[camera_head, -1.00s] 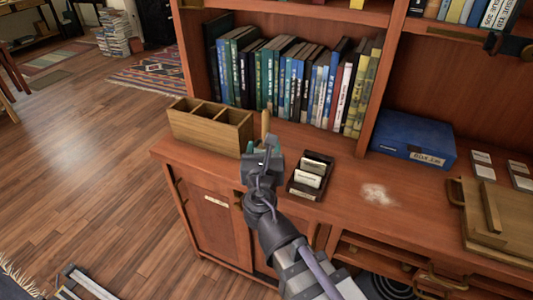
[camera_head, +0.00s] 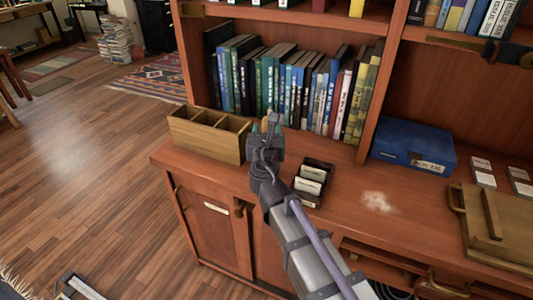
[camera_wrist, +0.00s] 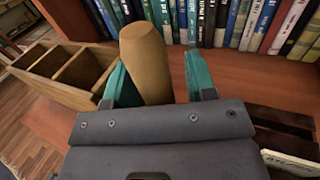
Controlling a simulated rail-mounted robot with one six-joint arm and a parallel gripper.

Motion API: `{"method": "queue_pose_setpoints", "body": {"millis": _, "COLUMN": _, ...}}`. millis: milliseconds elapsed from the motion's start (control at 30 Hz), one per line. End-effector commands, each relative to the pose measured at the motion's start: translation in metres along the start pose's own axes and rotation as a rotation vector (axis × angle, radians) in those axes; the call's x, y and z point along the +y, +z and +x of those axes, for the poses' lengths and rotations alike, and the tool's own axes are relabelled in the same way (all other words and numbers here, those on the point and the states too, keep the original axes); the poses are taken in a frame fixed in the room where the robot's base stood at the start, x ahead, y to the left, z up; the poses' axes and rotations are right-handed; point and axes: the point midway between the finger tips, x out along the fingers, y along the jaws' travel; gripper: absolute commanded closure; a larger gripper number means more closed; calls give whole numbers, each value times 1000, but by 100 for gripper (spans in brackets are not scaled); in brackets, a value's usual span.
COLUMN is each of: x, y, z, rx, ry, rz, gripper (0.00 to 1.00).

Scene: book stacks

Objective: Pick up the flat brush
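The brush shows as a thick tan wooden handle (camera_wrist: 145,62) with a rounded end, standing up between the fingers in the wrist view. Its lower part and any bristles are hidden behind my gripper. My gripper (camera_wrist: 160,80) has its two teal fingers apart, one on each side of the handle. The left finger is close against the handle or overlaps it. A gap shows between the handle and the right finger. In the head view my gripper (camera_head: 265,135) is over the counter, with the handle (camera_head: 273,122) just behind it.
A wooden box with compartments (camera_head: 205,143) stands left of my gripper. A dark card holder (camera_head: 313,183) is close on the right. A row of books (camera_head: 290,88) stands behind.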

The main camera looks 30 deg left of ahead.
Motion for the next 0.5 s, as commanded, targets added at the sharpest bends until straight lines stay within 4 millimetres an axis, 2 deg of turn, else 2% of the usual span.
{"method": "queue_pose_setpoints", "body": {"millis": 67, "x": 0, "y": 0, "z": 0, "rx": 0, "ry": 0, "rz": 0, "gripper": 57}}
{"method": "queue_pose_setpoints", "body": {"millis": 500, "x": 0, "y": 0, "z": 0, "rx": 0, "ry": 0, "rz": 0, "gripper": 99}}
